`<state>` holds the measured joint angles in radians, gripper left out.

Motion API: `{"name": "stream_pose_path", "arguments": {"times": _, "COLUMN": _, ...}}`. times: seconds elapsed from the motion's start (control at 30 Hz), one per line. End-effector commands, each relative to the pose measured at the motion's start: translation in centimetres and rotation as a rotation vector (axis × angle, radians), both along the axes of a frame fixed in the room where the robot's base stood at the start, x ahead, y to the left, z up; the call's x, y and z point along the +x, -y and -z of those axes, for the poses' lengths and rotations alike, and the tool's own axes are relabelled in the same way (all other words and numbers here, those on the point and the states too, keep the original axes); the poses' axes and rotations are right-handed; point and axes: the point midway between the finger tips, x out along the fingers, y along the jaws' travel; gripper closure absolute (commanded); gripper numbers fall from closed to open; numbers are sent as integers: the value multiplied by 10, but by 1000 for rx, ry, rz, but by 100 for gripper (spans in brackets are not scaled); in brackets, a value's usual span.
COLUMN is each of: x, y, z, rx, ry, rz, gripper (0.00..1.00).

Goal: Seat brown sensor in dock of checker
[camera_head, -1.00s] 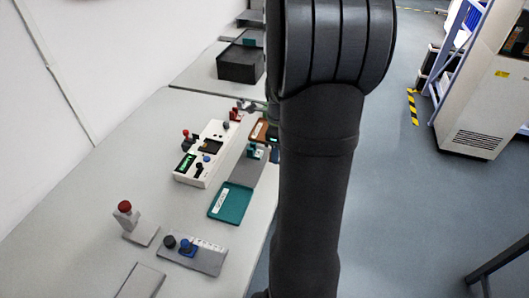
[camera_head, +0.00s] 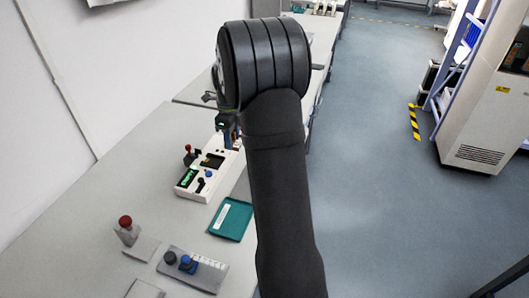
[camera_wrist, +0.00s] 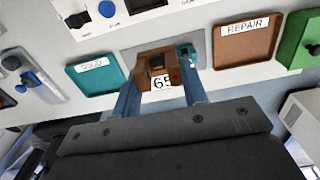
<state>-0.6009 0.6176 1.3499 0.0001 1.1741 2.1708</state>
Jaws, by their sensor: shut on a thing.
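The brown sensor (camera_wrist: 157,62), a small block with a white number label, is between the two blue fingers of my gripper (camera_wrist: 162,76) in the wrist view. My gripper is shut on it. The checker (camera_head: 190,192) is a white box with a green-lit screen, a red-topped lever and a dark recess (camera_head: 213,160) that looks like the dock. In the head view my gripper (camera_head: 230,138) is at the checker's far end, and its fingertips are partly hidden. The checker's near edge with a blue button (camera_wrist: 108,8) shows at the top of the wrist view.
A teal tray marked GOOD (camera_wrist: 97,84) and a brown tray marked REPAIR (camera_wrist: 247,48) flank the grey strip below the checker. A small teal part (camera_wrist: 187,53) is close to the right finger. A red-topped post (camera_head: 126,228) and a button panel (camera_head: 205,277) stand at the near left.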

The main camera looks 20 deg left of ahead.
Motion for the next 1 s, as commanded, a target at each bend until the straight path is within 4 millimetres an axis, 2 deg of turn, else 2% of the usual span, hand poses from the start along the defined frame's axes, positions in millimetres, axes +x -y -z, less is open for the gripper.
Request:
{"name": "stream_pose_path", "arguments": {"times": 0.03, "x": 0, "y": -22, "z": 0, "rx": 1, "ry": 1, "rz": -7, "gripper": 83}}
{"name": "stream_pose_path", "arguments": {"times": 0.1, "x": -1, "y": -45, "z": -2, "rx": 0, "ry": 0, "rz": -5, "gripper": 83}}
{"name": "stream_pose_path", "arguments": {"times": 0.2, "x": -3, "y": -69, "z": -4, "rx": -1, "ry": -1, "rz": -3, "gripper": 83}}
{"name": "stream_pose_path", "arguments": {"times": 0.3, "x": -4, "y": -83, "z": -5, "rx": 0, "ry": 0, "rz": -1, "gripper": 83}}
{"name": "stream_pose_path", "arguments": {"times": 0.47, "x": -5, "y": -89, "z": 0, "rx": -1, "ry": -1, "rz": 2, "gripper": 83}}
{"name": "stream_pose_path", "arguments": {"times": 0.8, "x": -5, "y": -89, "z": 33, "rx": -1, "ry": -1, "rz": 1, "gripper": 83}}
{"name": "stream_pose_path", "arguments": {"times": 1.0, "x": -5, "y": -88, "z": 46, "rx": 0, "ry": 0, "rz": 1, "gripper": 83}}
